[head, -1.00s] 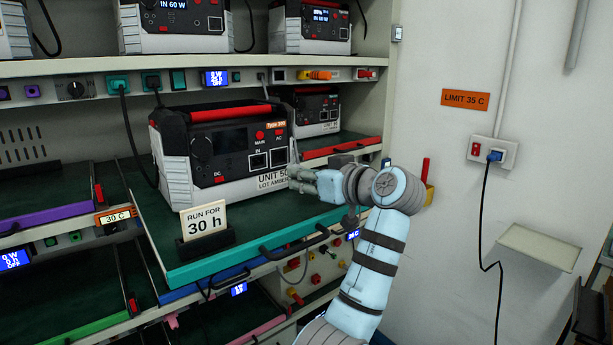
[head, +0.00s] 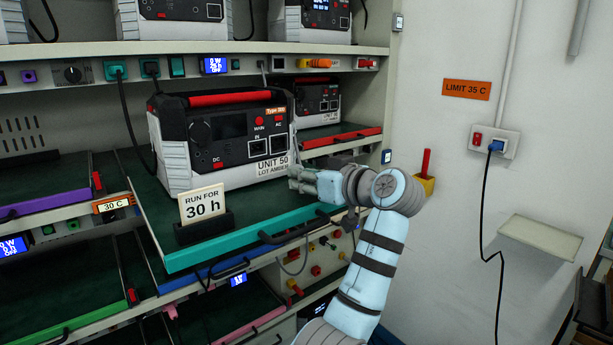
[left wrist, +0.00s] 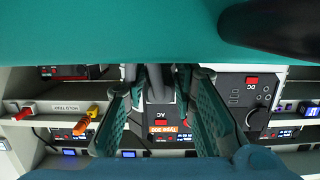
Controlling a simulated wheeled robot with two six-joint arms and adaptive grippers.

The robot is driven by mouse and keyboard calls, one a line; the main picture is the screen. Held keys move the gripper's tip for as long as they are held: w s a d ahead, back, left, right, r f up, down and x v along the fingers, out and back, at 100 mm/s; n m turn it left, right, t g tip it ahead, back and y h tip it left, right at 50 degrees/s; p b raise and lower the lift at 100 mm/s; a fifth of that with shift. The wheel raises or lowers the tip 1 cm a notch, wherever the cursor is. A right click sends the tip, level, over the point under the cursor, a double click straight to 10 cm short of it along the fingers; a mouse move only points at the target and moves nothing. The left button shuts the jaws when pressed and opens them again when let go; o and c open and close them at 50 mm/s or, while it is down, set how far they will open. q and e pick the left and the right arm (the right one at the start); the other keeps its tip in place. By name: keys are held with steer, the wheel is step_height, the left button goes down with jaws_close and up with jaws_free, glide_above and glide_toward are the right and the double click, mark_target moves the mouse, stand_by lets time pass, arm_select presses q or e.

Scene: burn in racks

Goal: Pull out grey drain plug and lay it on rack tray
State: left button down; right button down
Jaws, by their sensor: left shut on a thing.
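My left gripper (head: 298,182) is at the lower right front corner of UNIT 50 (head: 225,180), just above the front part of the rack tray (head: 150,205). In the left wrist view its green fingers (left wrist: 157,85) are around a small dark grey piece (left wrist: 157,78), which I take for the grey drain plug. The plug is mostly hidden in the head view, and I cannot tell whether it is still touching the unit. The tray is dark green with a teal front edge and a black handle. My right gripper is not in view.
A RUN FOR 30 h card (head: 204,205) stands in a black holder at the tray's front left. Bare tray lies between it and my gripper. A thin grey cord (head: 293,266) hangs below the tray. A second unit (head: 317,100) stands behind right.

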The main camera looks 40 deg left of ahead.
arm_select(q)
steer(key=shift+f, duration=0.45)
steer(key=c, duration=1.2)
jaws_free()
steer(key=shift+c, duration=0.2)
steer(key=v, duration=0.7)
steer(key=shift+d+r, duration=0.15)
steer(key=shift+d, duration=0.15)
steer(key=shift+a, duration=0.15)
